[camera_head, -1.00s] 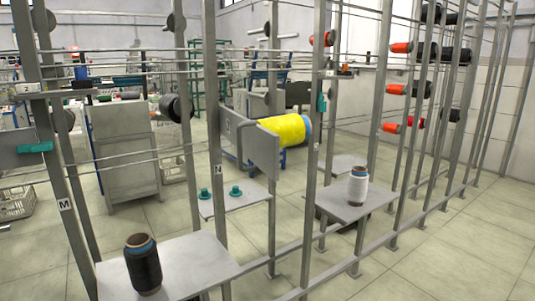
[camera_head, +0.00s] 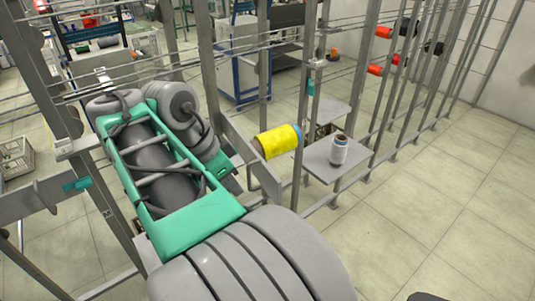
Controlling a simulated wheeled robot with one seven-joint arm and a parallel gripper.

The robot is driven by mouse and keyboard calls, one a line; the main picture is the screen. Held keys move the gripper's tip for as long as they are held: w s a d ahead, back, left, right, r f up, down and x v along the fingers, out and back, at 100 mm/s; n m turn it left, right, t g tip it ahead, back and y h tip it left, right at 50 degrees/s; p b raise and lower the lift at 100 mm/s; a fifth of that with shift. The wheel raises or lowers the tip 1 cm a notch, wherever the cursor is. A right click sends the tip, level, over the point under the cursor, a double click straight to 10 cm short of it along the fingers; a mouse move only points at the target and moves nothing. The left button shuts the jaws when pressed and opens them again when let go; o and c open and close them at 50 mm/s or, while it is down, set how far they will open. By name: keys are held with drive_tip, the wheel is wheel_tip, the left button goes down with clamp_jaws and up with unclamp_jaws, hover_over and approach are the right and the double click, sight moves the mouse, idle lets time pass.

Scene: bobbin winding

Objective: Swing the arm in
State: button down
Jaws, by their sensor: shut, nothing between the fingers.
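My arm, in grey and green links, rises from the bottom middle of the head view and reaches up to the left, across the metal frame. My gripper cannot be made out; the links fill the space where it might be. A yellow spool (camera_head: 277,141) sits at a grey bracket plate (camera_head: 250,155) on the frame, just right of my arm. My arm hides much of the frame's left part.
Upright posts and thin horizontal bars (camera_head: 160,73) of the frame stand close around my arm. Orange spools (camera_head: 384,32) hang on the rack at the upper right. Another cabinet (camera_head: 240,70) stands behind.

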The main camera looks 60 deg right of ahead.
drive_tip(key=s+d+f+m+b, duration=0.1)
drive_tip(key=s+d+f+b, duration=0.1)
drive_tip(key=s+d+f, duration=0.3)
drive_tip(key=x, duration=0.2)
drive_tip(key=shift+d+f, duration=0.25)
drive_tip(key=shift+d, duration=0.1)
drive_tip(key=shift+s+d+b, duration=0.1)
drive_tip(key=shift+b, duration=0.2)
